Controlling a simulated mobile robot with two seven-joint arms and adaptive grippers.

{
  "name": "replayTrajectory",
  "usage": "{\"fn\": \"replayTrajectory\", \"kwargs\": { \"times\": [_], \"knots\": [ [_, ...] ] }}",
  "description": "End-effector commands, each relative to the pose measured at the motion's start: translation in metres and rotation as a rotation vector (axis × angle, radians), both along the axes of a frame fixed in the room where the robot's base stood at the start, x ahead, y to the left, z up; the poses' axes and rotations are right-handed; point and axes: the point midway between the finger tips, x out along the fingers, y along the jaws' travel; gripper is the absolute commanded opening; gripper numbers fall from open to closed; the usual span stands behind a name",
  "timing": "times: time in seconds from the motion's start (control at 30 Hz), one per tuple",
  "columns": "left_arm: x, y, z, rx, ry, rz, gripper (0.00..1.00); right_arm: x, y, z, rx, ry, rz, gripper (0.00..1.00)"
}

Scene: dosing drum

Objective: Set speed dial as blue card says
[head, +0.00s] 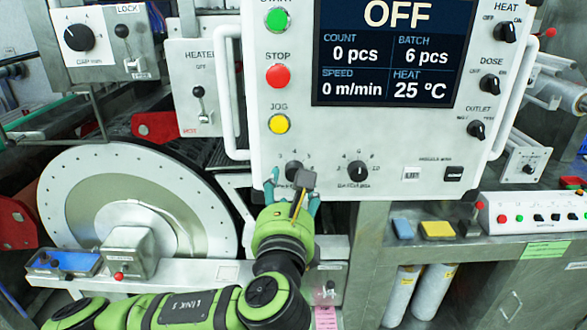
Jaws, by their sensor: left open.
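The control panel (330,125) is white, with a dark screen reading OFF, speed 0 m/min. A black round dial (293,169) sits at its lower left, with numbers around it; its label is hidden by my gripper. My left gripper (292,186) is open just below and in front of this dial, its teal fingertips to either side. I cannot tell whether they touch it. A flat blue piece (402,228) lies on the ledge below the panel; I see no readable writing on it and cannot tell whether it is the blue card. My right gripper is not in view.
Another dial (357,171), labelled batch, is right of the gripper. Start, stop (278,76) and jog (278,124) buttons are above it. A panel handle (230,100) runs down the left side. A yellow block (437,230) lies beside the blue piece. A large drum disc (135,200) stands left.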

Motion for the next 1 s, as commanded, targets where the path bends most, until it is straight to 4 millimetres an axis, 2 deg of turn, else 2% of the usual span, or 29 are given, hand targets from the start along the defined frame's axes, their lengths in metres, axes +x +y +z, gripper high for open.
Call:
{"fn": "replayTrajectory", "kwargs": {
  "times": [0.1, 0.3, 0.67, 0.7, 0.83, 1.0],
  "knots": [
    [0.021, 0.0, 0.004, 0.001, 0.003, 0.005, 0.59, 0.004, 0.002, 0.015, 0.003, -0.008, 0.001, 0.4],
    [0.045, -0.003, 0.002, -0.003, 0.002, 0.001, 0.59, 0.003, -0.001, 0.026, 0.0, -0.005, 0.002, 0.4],
    [0.053, -0.004, -0.001, -0.005, 0.002, -0.002, 0.59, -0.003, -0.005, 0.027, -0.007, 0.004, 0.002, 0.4],
    [0.053, -0.004, -0.001, -0.005, 0.002, -0.002, 0.55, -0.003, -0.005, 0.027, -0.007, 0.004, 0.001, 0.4],
    [0.053, -0.004, -0.001, -0.005, 0.002, -0.002, 0.03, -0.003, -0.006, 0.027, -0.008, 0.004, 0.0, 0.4],
    [0.053, -0.003, 0.001, -0.006, -0.001, -0.002, 0.03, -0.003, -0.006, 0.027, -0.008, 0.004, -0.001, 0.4]
  ]
}}
